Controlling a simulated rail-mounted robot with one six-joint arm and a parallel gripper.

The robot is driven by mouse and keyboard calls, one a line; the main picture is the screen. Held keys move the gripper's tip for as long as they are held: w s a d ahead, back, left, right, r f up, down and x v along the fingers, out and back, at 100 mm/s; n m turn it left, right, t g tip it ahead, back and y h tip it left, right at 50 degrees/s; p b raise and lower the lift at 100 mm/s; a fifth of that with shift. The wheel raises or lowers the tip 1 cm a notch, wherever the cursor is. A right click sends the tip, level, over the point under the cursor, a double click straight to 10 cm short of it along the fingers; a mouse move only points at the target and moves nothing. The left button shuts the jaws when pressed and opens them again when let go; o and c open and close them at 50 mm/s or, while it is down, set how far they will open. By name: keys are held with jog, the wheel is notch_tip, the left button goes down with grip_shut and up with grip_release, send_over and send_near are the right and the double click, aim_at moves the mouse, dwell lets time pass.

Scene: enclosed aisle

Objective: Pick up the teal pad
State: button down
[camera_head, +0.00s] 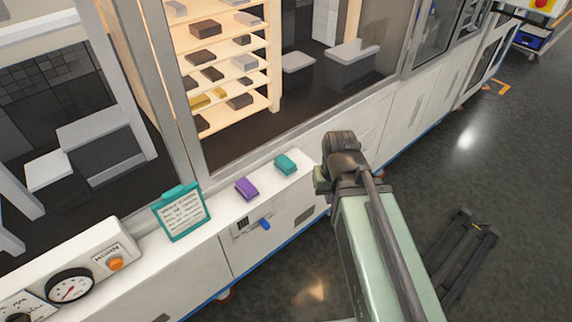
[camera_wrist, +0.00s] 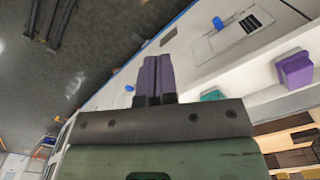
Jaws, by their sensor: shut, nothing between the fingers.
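The teal pad (camera_head: 285,164) lies on the white ledge near its right end in the head view. In the wrist view the teal pad (camera_wrist: 212,95) shows just right of the fingers, its lower part hidden behind my gripper body. My gripper (camera_wrist: 157,60) has its two dark fingers together, with nothing between them, and it is apart from the pad. In the head view my arm's dark wrist end is right of the teal pad, and the fingers are hidden there.
A purple pad (camera_head: 247,189) lies left of the teal one; it also shows in the wrist view (camera_wrist: 295,68). A teal-framed clipboard (camera_head: 181,212) stands further left, then a gauge panel (camera_head: 70,286). Behind the ledge are a glass window and a lit shelf (camera_head: 236,72). A blue handle (camera_head: 265,225) juts from the front.

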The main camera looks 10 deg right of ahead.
jog(key=shift+c, duration=1.8)
grip_release()
jog(key=n+p, duration=0.4)
jog(key=n, duration=0.2)
send_near(285, 161)
jog(key=shift+w+a+f, duration=0.1)
jog(key=shift+w, duration=0.2)
jog(key=shift+s+d+f+n, duration=0.1)
jog(key=shift+s+d+n, duration=0.1)
jog(key=shift+s+n, duration=0.25)
notch_tip(285, 161, down, 11)
jog(key=b, duration=1.1)
jog(key=shift+w, duration=0.1)
